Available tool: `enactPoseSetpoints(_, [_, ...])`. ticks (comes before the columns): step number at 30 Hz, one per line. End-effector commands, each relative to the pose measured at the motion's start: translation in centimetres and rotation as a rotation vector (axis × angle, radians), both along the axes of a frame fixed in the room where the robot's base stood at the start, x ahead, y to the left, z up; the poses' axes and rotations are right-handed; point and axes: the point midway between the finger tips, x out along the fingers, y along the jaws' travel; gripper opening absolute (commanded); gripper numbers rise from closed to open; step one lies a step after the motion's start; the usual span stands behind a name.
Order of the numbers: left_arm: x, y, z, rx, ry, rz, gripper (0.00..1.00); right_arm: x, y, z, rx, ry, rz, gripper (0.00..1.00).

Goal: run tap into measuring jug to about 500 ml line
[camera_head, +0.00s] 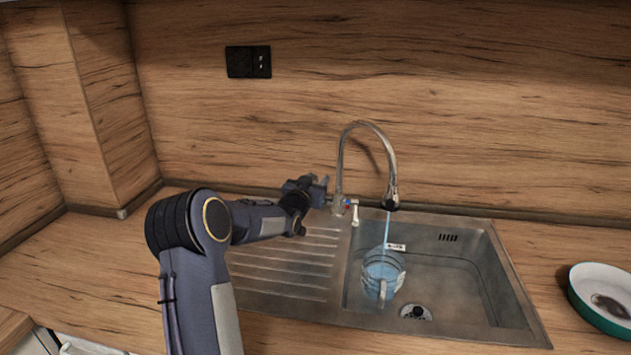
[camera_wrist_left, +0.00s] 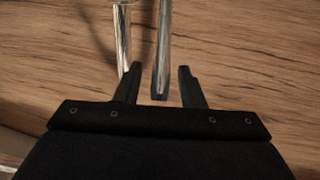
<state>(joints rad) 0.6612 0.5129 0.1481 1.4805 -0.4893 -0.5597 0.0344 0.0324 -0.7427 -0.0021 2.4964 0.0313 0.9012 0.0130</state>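The chrome tap (camera_head: 341,165) arches over the sink, and a thin blue stream of water (camera_head: 387,228) falls from its spout into the clear measuring jug (camera_head: 383,272). The jug stands in the sink basin with its handle toward me. It looks bluish inside; I cannot read its level or markings. My left gripper (camera_head: 324,190) is beside the tap body, near the tap lever (camera_head: 355,212). In the left wrist view the fingers (camera_wrist_left: 158,72) are apart, with a metal rod (camera_wrist_left: 163,45), seemingly the lever, between them and gaps at both sides. My right gripper is not in view.
The steel sink (camera_head: 455,275) has a ribbed drainboard (camera_head: 285,268) on the left and a drain (camera_head: 415,312) beside the jug. A black socket (camera_head: 248,62) is on the wooden wall.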

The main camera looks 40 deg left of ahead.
Motion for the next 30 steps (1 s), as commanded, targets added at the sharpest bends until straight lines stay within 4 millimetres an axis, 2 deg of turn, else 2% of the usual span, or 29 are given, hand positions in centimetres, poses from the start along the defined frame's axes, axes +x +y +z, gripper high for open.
enactPoseSetpoints(1, [0.0, 0.0, 0.0, 0.000, 0.000, 0.000, 0.33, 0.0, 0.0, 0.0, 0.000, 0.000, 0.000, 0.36])
enactPoseSetpoints(9, [0.0, 0.0, 0.0, 0.000, 0.000, 0.000, 0.00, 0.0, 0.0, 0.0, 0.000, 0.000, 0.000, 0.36])
enactPoseSetpoints(16, [0.0, 0.0, 0.1, 0.000, 0.001, 0.000, 0.00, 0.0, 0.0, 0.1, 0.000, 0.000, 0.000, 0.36])
enactPoseSetpoints(23, [0.9, 0.4, 1.0, -0.047, 0.086, -0.001, 0.00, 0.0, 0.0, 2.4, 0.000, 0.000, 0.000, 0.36])
enactPoseSetpoints(30, [1.0, 0.6, 0.6, -0.058, 0.106, 0.001, 0.00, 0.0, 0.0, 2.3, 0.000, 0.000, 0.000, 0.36])
